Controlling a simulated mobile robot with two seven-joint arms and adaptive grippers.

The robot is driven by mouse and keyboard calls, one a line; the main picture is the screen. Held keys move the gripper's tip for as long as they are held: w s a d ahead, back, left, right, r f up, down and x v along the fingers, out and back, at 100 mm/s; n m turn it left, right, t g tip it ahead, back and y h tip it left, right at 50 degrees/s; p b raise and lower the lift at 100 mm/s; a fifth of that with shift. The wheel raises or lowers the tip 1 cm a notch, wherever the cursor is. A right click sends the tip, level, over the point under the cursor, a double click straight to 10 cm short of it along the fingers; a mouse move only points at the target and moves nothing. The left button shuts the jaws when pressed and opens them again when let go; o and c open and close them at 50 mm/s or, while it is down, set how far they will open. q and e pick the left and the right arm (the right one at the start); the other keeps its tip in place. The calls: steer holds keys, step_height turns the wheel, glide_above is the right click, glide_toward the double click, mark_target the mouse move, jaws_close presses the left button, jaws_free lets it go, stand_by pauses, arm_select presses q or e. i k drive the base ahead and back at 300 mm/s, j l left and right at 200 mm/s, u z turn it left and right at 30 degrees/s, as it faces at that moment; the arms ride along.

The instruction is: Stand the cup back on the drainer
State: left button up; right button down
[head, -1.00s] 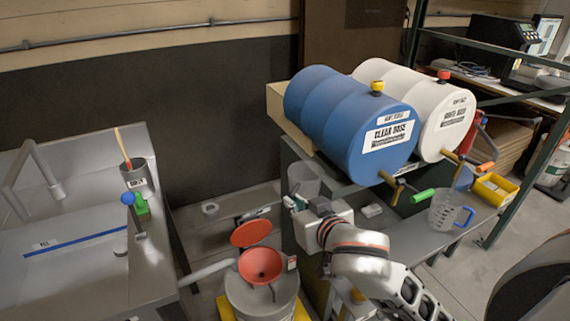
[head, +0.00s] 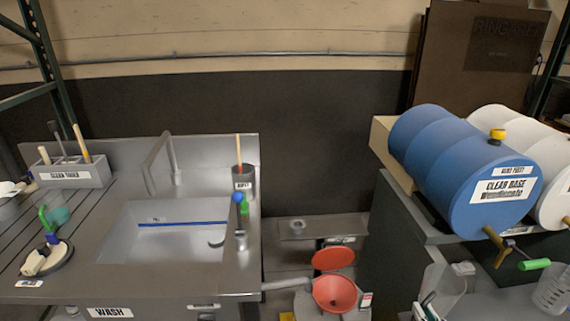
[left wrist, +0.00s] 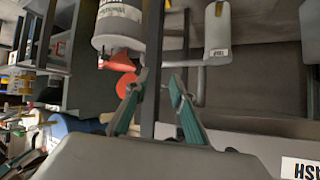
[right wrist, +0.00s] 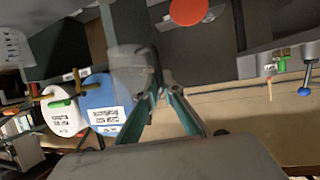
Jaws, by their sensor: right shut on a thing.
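The translucent cup (head: 434,279) is at the lower right of the head view. My right gripper (head: 428,306) is at it, partly cut off by the bottom edge. In the right wrist view the grey see-through cup (right wrist: 130,62) sits at the fingertips (right wrist: 156,96), which are closed on its wall. My left gripper shows only in the left wrist view (left wrist: 157,82); its fingers are apart with nothing between them. The grooved drainer (head: 22,222) is the metal board left of the sink in the head view.
The sink basin (head: 180,250) has a tap (head: 160,160) behind it. A tool holder (head: 75,175) stands at the drainer's back, and a black round item (head: 60,262) with a green handle lies at its front. A red funnel (head: 334,292) and blue drum (head: 465,175) are to the right.

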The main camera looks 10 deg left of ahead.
mark_target(26, 248)
steer(key=k+j+z, duration=0.15)
steer(key=z, duration=1.15)
steer(key=k+j+z, duration=0.2)
steer(key=z, duration=0.3)
steer(key=k+z, duration=0.3)
steer(key=z, duration=0.15)
steer(key=k, duration=0.8)
steer(key=k+j+u, duration=0.1)
steer(key=k+u, duration=0.25)
steer(key=k+j+u, duration=0.15)
steer(key=u, duration=0.25)
steer(key=k+u, duration=0.15)
steer(key=u, duration=1.2)
steer(key=i+j, duration=0.05)
